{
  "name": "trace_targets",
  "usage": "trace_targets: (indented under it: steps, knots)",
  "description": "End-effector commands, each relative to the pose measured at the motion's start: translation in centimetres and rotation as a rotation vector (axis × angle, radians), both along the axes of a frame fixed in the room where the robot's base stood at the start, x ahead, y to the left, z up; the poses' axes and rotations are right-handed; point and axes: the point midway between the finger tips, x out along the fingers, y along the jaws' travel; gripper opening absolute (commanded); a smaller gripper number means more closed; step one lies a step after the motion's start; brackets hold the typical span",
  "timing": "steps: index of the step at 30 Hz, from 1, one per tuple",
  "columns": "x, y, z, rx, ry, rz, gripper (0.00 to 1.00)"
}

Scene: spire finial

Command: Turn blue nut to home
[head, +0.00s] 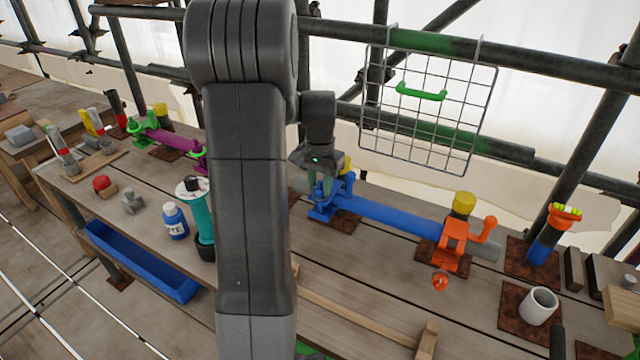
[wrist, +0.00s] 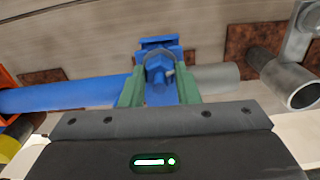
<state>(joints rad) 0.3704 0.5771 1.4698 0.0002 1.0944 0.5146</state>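The blue nut (wrist: 159,66) is on a blue clamp (wrist: 160,41) around the blue tube, in the middle of the wrist view. In the head view the blue clamp (head: 322,205) is at the tube's left end, and the nut is largely hidden by my gripper (head: 320,184). In the wrist view my gripper (wrist: 160,88) has its two green fingers apart, one on each side of the nut. A narrow gap seems to show beside the nut; contact is unclear. I see no home mark that I can make out.
The blue tube (head: 385,214) runs right to an orange clamp (head: 455,240). A wire grid (head: 425,110) hangs behind. A grey pipe socket (wrist: 290,83) stands near the fingers in the wrist view. A blue bottle (head: 175,224) and a blue tray (head: 140,260) are at left.

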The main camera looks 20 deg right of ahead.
Motion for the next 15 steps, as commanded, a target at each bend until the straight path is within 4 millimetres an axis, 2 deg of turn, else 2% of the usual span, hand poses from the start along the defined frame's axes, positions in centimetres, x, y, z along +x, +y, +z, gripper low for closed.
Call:
trace_targets:
  steps: [1,3,8,15]
  knots:
    - [0.00,-0.01,0.02,0.000,0.000,0.000,0.15]
    - [0.00,-0.01,0.02,0.000,0.000,0.000,0.06]
    - [0.00,-0.01,0.03,0.000,0.000,-0.025,0.06]
    - [0.01,-0.02,0.04,0.000,0.000,-0.217,0.06]
